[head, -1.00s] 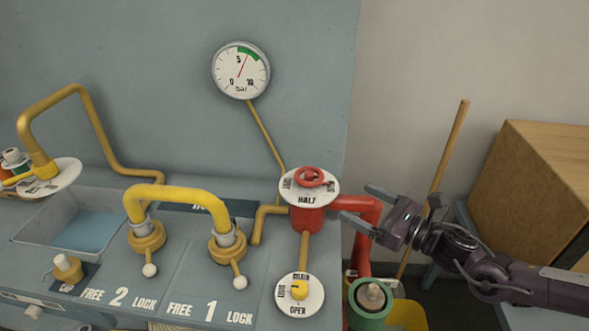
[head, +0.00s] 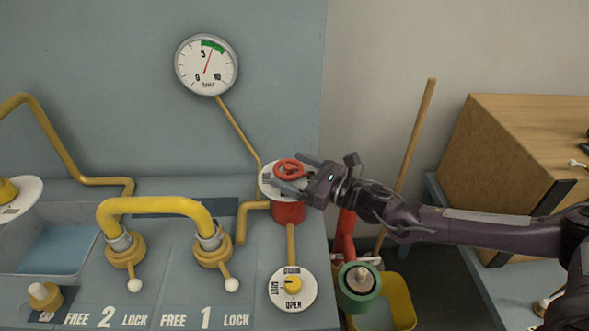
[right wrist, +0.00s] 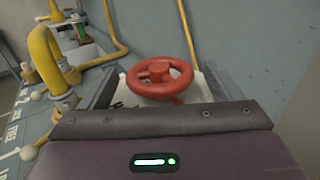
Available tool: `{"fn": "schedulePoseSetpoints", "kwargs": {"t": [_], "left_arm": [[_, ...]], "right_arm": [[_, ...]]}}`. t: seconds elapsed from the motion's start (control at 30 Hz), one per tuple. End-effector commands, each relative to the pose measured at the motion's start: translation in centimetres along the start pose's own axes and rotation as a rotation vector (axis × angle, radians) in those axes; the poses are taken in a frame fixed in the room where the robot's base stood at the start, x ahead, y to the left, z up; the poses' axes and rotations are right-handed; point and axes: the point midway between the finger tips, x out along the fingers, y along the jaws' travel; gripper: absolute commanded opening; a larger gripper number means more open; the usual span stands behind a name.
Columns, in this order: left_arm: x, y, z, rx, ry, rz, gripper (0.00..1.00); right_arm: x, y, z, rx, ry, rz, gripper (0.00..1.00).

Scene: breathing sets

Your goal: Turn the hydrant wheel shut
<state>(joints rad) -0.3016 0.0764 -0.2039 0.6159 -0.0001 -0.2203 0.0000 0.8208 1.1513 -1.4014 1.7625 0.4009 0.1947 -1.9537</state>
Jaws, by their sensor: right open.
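The red hydrant wheel (head: 291,170) sits on top of the red hydrant body (head: 289,212), over a round white dial plate (head: 266,181). My right gripper (head: 296,173) is open at the wheel, with one finger on the far side and one on the near side. In the right wrist view the wheel (right wrist: 159,78) stands between the two spread fingers, and I see no firm contact. The gripper hides part of the dial plate and its lettering. My left gripper is not in view.
A yellow hose (head: 158,207) arches over the bench left of the hydrant. A yellow-knobbed dial (head: 293,288) is in front, and a pressure gauge (head: 206,65) hangs on the wall. A green-rimmed fitting (head: 359,287) and yellow bucket (head: 399,300) stand at lower right.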

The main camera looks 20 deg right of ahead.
Motion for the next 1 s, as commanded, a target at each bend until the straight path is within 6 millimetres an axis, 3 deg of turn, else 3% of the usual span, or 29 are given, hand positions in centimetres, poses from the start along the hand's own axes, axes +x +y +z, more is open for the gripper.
{"fn": "schedulePoseSetpoints", "kwargs": {"t": [0.2, 0.53, 1.0], "left_arm": [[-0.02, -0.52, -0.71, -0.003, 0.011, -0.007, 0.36], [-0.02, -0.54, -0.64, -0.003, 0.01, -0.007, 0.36], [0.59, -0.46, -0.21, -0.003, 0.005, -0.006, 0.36]], "right_arm": [[0.02, 0.0, -0.05, 0.0, 0.001, 0.0, 0.86], [0.0, 0.0, -0.03, 0.001, 0.0, 0.0, 0.43], [-0.01, 0.33, -0.23, 0.004, 0.001, -0.113, 0.41]]}}
